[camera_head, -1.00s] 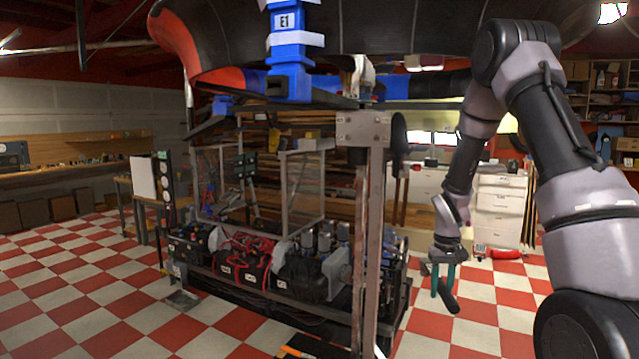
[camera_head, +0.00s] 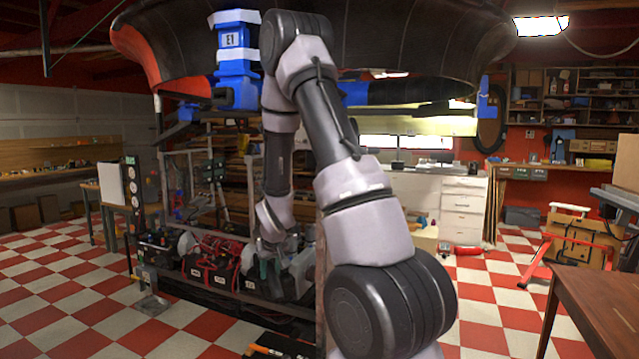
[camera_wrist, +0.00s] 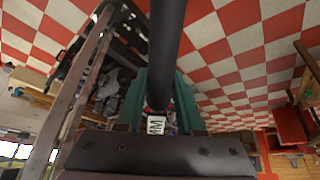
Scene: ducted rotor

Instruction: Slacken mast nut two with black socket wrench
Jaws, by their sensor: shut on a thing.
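My gripper (camera_wrist: 162,88) has green fingers and is shut on a black tool, which I take to be the black socket wrench (camera_wrist: 166,35). Its dark shaft runs up through the middle of the wrist view, and a white label reading "MM" shows between the fingers. In the head view my gripper (camera_head: 264,268) is small, low and partly lost against the machinery; the wrench cannot be made out there. I cannot pick out mast nut two; my arm covers part of the rotor.
A metal frame with batteries and cables (camera_head: 215,265) stands under the duct, close to my gripper. Its post (camera_wrist: 65,100) runs along the left of the wrist view. A wooden table (camera_head: 600,300) is at right. Checkered floor (camera_head: 490,310) is open between.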

